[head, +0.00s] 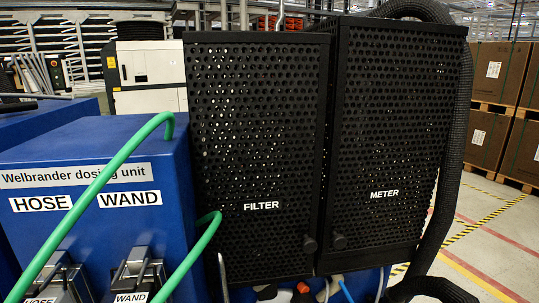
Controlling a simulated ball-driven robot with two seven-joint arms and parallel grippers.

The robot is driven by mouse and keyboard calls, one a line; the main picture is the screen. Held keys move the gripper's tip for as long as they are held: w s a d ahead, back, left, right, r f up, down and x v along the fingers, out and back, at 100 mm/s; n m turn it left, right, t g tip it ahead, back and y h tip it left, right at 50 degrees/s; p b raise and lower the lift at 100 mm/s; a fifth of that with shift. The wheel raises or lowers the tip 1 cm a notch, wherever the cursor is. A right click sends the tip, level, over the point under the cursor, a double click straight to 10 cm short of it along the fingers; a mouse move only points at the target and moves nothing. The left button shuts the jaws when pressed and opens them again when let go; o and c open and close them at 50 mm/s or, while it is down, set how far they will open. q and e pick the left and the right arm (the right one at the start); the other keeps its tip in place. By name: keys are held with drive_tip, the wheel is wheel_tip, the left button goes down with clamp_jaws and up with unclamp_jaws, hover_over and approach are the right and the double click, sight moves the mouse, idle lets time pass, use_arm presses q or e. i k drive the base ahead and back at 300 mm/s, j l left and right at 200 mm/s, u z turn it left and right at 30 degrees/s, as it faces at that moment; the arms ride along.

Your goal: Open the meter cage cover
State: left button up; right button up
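The meter cage cover (390,130) is a tall black perforated panel with a white METER label, on the right of the pair of cages. It looks shut. A round dark knob (339,241) sits near its lower left corner. To its left stands the matching filter cage cover (255,130) with a FILTER label, and its own knob (310,244) is at the lower right. It also looks shut. What is inside the cages is hidden behind the mesh. Neither of my grippers shows in the head view.
A blue dosing unit (95,150) with HOSE and WAND labels and metal latches stands at left. A green hose (95,190) crosses before it. A thick black corrugated hose (455,150) runs down the meter cage's right side. Boxes (490,100) stand on pallets behind.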

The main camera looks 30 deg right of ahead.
sight(396, 80)
drive_tip(key=z, duration=1.75)
